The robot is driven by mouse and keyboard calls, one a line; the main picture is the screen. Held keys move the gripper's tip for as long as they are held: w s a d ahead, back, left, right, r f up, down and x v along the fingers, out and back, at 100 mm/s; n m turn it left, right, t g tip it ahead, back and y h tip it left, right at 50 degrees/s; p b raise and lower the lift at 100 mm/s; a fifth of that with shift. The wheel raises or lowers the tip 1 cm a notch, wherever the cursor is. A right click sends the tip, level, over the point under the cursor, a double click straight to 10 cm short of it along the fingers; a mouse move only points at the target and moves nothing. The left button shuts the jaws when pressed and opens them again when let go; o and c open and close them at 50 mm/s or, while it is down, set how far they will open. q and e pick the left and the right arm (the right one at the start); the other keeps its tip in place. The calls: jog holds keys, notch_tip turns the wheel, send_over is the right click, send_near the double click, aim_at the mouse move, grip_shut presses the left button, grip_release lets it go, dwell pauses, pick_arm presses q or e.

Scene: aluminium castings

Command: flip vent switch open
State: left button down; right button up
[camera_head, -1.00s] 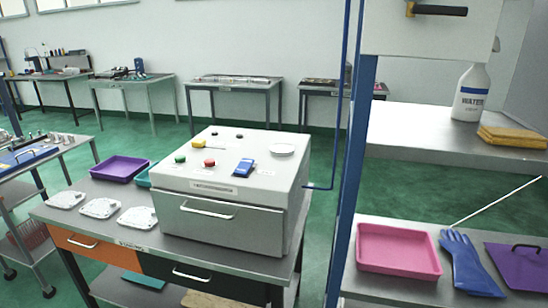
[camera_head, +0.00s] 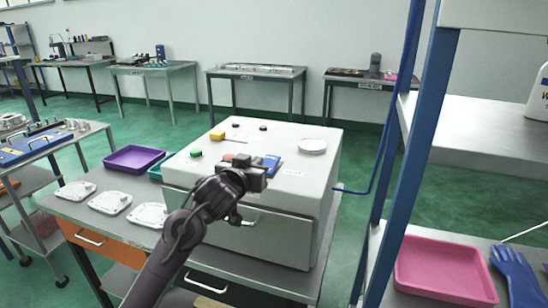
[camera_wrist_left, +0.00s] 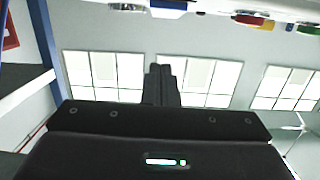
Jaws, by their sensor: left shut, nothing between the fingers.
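The white box-shaped machine (camera_head: 318,158) stands on the bench. Its top carries a blue switch (camera_head: 272,162), a red button (camera_head: 228,157) partly behind my gripper, a green button (camera_head: 196,153) and a yellow control (camera_head: 217,135). I cannot read which one is labelled vent. My left gripper (camera_head: 262,171) is over the front edge of the top, just in front of the blue switch in the picture; contact cannot be told. In the left wrist view its fingers (camera_wrist_left: 161,84) are together and empty, and the blue switch (camera_wrist_left: 168,5) is at the top edge. My right gripper is out of view.
White castings (camera_head: 110,202) lie on the bench left of the machine, with a purple tray (camera_head: 134,158) behind them. A round white disc (camera_head: 312,146) is on the machine top. A blue post (camera_head: 398,170) and shelf with a pink tray (camera_head: 445,268) stand at right.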

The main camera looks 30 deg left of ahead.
pick_arm(q)
jog(key=shift+w+a+r, duration=0.25)
jog(key=shift+a+r, duration=0.1)
jog(key=shift+r, duration=0.2)
jog(key=p, duration=0.2)
send_over(269, 164)
jog(key=s, duration=0.1)
jog(key=shift+f, duration=0.35)
jog(key=f, duration=0.1)
jog(key=w+f+p, duration=0.1)
jog(key=f, duration=0.1)
jog(key=shift+f, duration=0.1)
jog(key=shift+w+f, duration=0.1)
jog(key=shift+f, duration=0.5)
